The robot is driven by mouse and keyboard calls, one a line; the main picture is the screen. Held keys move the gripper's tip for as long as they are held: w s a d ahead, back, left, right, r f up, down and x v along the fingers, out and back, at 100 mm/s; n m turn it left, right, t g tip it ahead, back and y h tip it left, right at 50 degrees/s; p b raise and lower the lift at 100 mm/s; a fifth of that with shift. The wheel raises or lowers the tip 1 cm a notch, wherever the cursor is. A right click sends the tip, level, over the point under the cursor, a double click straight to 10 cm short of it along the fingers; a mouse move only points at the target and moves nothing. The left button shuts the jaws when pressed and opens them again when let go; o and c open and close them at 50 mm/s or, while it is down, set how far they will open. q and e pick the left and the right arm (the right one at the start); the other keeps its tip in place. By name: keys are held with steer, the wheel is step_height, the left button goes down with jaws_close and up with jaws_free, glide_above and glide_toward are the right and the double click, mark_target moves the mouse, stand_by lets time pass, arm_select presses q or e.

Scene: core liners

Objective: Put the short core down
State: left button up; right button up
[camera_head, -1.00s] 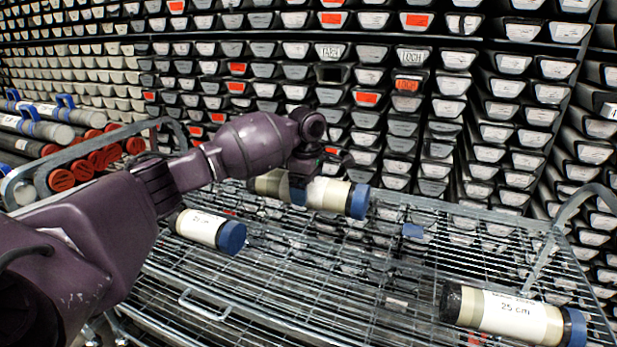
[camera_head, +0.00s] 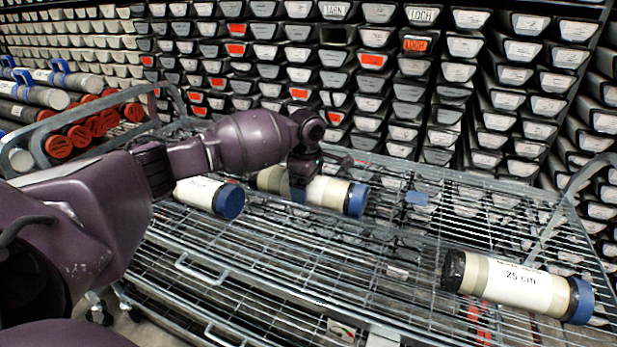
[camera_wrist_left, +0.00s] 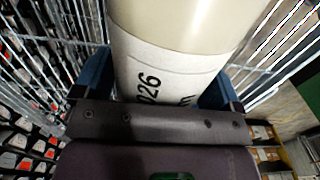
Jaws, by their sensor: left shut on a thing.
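My left gripper (camera_head: 299,187) is shut around the middle of a pale core with a blue end cap (camera_head: 356,200). The core lies sideways over the wire top of the trolley (camera_head: 395,270). Whether it touches the wires is unclear. In the left wrist view the core (camera_wrist_left: 180,35) fills the space between the two blue fingers of the gripper (camera_wrist_left: 155,88), and its white label is partly covered. My right gripper is not in view.
Another blue-capped core (camera_head: 205,195) lies to the left, partly behind my arm. A core labelled 25 cm (camera_head: 515,284) lies at the right front. Trolley middle is clear; racks stand behind.

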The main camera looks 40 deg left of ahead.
arm_select(q)
steer(key=shift+w+f, duration=0.15)
steer(key=shift+f, duration=0.65)
steer(key=shift+r, duration=0.1)
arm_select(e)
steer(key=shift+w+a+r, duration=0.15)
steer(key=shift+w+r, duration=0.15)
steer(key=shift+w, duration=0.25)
arm_select(q)
steer(key=o, duration=1.7)
steer(key=shift+f, duration=0.25)
steer(key=shift+o, duration=0.2)
step_height(320, 180, up, 11)
steer(key=p, duration=0.2)
steer(key=shift+f+p, duration=0.2)
steer(key=shift+p, duration=0.15)
steer(key=shift+r, duration=0.7)
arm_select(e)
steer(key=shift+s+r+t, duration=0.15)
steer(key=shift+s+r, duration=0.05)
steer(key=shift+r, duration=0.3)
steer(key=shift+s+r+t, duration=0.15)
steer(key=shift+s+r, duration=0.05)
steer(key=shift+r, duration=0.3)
arm_select(q)
steer(key=shift+s, duration=0.25)
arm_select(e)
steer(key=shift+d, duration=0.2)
